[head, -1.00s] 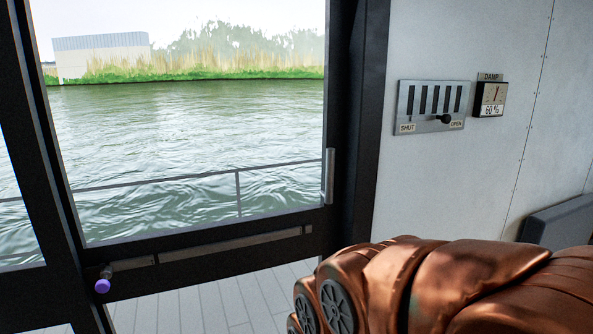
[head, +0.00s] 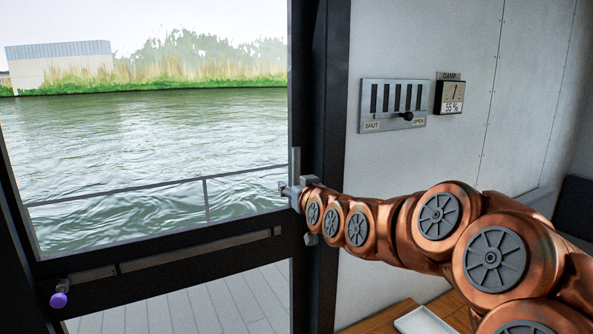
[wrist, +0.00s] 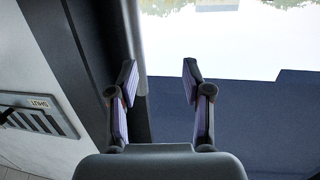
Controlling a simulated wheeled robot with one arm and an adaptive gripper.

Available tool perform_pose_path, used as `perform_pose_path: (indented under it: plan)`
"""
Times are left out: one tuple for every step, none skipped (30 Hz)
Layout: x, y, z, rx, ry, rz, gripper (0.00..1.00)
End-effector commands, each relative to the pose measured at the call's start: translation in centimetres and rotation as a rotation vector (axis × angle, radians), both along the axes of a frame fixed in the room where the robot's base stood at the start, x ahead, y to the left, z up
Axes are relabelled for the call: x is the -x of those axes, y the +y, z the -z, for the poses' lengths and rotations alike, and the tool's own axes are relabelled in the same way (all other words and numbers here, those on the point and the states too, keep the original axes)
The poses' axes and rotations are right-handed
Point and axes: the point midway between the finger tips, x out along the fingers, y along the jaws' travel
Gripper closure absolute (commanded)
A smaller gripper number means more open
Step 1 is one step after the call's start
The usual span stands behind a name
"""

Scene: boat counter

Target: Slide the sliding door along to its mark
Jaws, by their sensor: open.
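The sliding door is a large glass pane in a dark frame (head: 150,253), filling the left of the head view. A short grey upright handle (head: 297,163) is at the pane's right edge, close to the dark post. My gripper (head: 288,189) is at the handle's lower part and hides some of it. In the wrist view my gripper (wrist: 160,82) is open, its two purple-padded fingers apart. A grey bar (wrist: 138,45), apparently the handle, lies close to the left finger's inner side; I cannot tell whether they touch. I cannot make out the mark for certain.
A purple-tipped peg (head: 59,299) sticks out at lower left, near a grey strip (head: 195,250) along the door. A slotted vent panel (head: 393,106) and a damp gauge (head: 449,97) are on the right wall. A white tray (head: 424,321) sits on wood below my arm.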

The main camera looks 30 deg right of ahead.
Motion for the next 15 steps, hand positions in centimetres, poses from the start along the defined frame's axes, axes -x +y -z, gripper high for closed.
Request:
perform_pose_path:
  plan:
    - [0.0, -1.3, -0.7, 0.009, -0.036, 0.022, 0.5]
    - [0.0, -1.8, -1.1, 0.013, -0.052, 0.032, 0.5]
    - [0.0, -2.4, -1.5, 0.018, -0.07, 0.041, 0.5]
    - [0.0, -2.7, -1.8, 0.021, -0.081, 0.047, 0.5]
    - [0.0, -2.9, -2.0, 0.024, -0.091, 0.052, 0.5]
    - [-0.1, -3.2, -2.2, 0.026, -0.099, 0.056, 0.5]
    - [-0.2, -3.3, -2.3, 0.027, -0.101, 0.058, 0.5]
    - [-0.3, -3.4, -2.3, 0.028, -0.103, 0.059, 0.5]
    - [-0.5, -3.5, -2.4, 0.028, -0.103, 0.059, 0.5]
    - [-0.7, -3.5, -2.3, 0.028, -0.102, 0.059, 0.5]
    - [-0.9, -3.6, -2.3, 0.027, -0.101, 0.059, 0.5]
    - [-1.3, -3.7, -2.3, 0.027, -0.099, 0.058, 0.5]
    - [-1.6, -3.7, -2.2, 0.026, -0.099, 0.058, 0.5]
    - [-1.9, -3.7, -2.2, 0.026, -0.099, 0.057, 0.5]
    - [-2.3, -3.8, -2.2, 0.026, -0.098, 0.056, 0.5]
